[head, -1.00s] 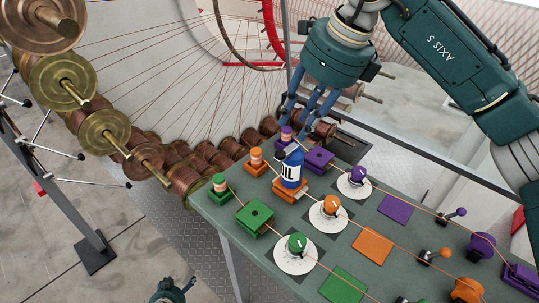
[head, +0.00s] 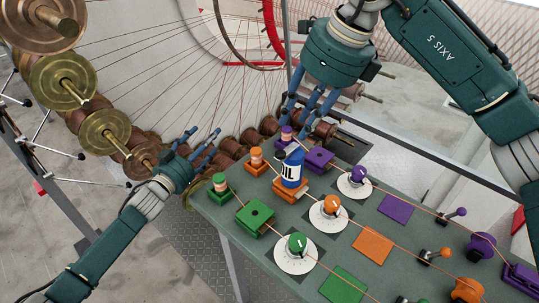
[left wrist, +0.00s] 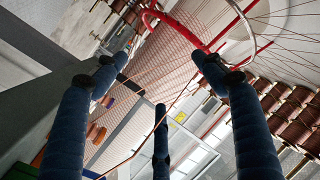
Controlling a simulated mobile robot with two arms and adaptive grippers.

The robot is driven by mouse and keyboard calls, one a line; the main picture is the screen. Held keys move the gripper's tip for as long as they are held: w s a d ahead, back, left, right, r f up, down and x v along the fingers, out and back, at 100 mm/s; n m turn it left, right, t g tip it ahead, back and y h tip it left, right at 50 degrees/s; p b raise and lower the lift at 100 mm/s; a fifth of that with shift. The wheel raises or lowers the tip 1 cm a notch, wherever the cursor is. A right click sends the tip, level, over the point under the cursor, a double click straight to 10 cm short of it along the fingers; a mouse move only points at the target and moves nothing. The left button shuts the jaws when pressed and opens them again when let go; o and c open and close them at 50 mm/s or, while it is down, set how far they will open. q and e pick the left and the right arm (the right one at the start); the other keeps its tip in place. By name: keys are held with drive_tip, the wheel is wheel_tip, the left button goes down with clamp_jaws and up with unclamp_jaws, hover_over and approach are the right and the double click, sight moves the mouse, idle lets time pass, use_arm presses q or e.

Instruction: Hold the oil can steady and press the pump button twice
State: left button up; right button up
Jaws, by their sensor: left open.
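The oil can (head: 291,172) is blue with a white label band and a dark top, standing upright on an orange holder (head: 284,194) on the green table. I cannot make out a separate pump button. My right gripper (head: 293,146) points down just behind the can's top, by a purple spool (head: 286,133); whether its fingers touch or grip anything is unclear. My left gripper (head: 206,138) is open and empty, left of the can beyond the table's left corner. In the left wrist view its fingers (left wrist: 160,88) are spread with nothing between them.
A large spool wheel (head: 168,160) rises behind the table. Orange (head: 256,158) and green (head: 220,184) spools stand between my left gripper and the can. Dials, including an orange-knobbed one (head: 331,205), and thin wires lie right of and in front of the can.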

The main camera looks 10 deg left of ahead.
use_arm(q)
drive_tip(key=s+d+r+m+g+h, duration=0.2)
drive_tip(key=s+d+r+h, duration=0.4)
drive_tip(key=d+r, duration=0.45)
drive_tip(key=m+g+h, duration=0.1)
drive_tip(key=g+h, duration=0.1)
drive_tip(key=g, duration=0.2)
hover_over(288, 171)
drive_tip(key=v, duration=0.6)
drive_tip(key=shift+w+d, duration=0.15)
drive_tip(key=shift+w, duration=0.05)
drive_tip(key=shift+f, duration=0.45)
drive_tip(key=f, duration=0.6)
drive_tip(key=shift+w+d+f, duration=0.3)
drive_tip(key=shift+f, duration=0.1)
drive_tip(key=x, duration=0.6)
drive_tip(key=shift+w+d, duration=0.2)
drive_tip(key=shift+d, duration=0.15)
drive_tip(key=shift+s, duration=0.1)
drive_tip(key=shift+c, duration=0.6)
